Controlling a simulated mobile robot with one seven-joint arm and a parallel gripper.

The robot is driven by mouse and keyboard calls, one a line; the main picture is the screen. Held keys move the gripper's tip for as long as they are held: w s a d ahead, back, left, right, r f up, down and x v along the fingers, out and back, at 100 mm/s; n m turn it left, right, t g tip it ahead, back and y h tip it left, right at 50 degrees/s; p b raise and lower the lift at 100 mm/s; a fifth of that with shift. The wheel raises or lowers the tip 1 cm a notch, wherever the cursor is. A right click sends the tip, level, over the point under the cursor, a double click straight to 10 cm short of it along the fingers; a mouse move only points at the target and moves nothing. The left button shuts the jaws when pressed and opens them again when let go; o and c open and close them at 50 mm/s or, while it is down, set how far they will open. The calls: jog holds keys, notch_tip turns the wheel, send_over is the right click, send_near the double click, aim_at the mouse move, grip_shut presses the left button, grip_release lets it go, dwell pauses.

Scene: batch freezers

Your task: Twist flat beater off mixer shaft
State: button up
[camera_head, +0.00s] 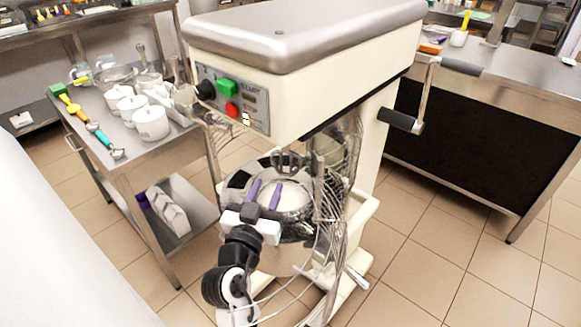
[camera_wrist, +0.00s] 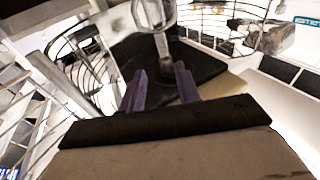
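The large cream mixer (camera_head: 300,60) stands in the middle of the head view, with its metal bowl (camera_head: 237,181) below the head and a wire guard around it. A grey metal looped piece (camera_head: 288,160), apparently the flat beater, hangs over the bowl; its lower part is hard to make out. My gripper (camera_head: 267,184) reaches in over the bowl, its two purple fingers apart with nothing visible between them. In the wrist view a shiny looped metal piece with a stem (camera_wrist: 163,45), apparently the beater, lies just beyond the fingertips. Contact cannot be told.
Guard wires (camera_head: 335,190) run close to my gripper's right. A crank handle (camera_head: 400,120) sticks out from the mixer's right side. A steel cart (camera_head: 135,155) with white pots stands left. A steel counter (camera_head: 500,85) stands right. The tiled floor (camera_head: 440,240) at right is free.

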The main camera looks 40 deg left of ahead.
jog(key=shift+p+x, duration=2.05)
jog(key=shift+x, duration=5.6)
jog(key=shift+s+a, duration=0.1)
jog(key=shift+a, duration=0.1)
jog(key=shift+c, duration=0.2)
jog(key=c, duration=0.7)
jog(key=shift+o, duration=0.2)
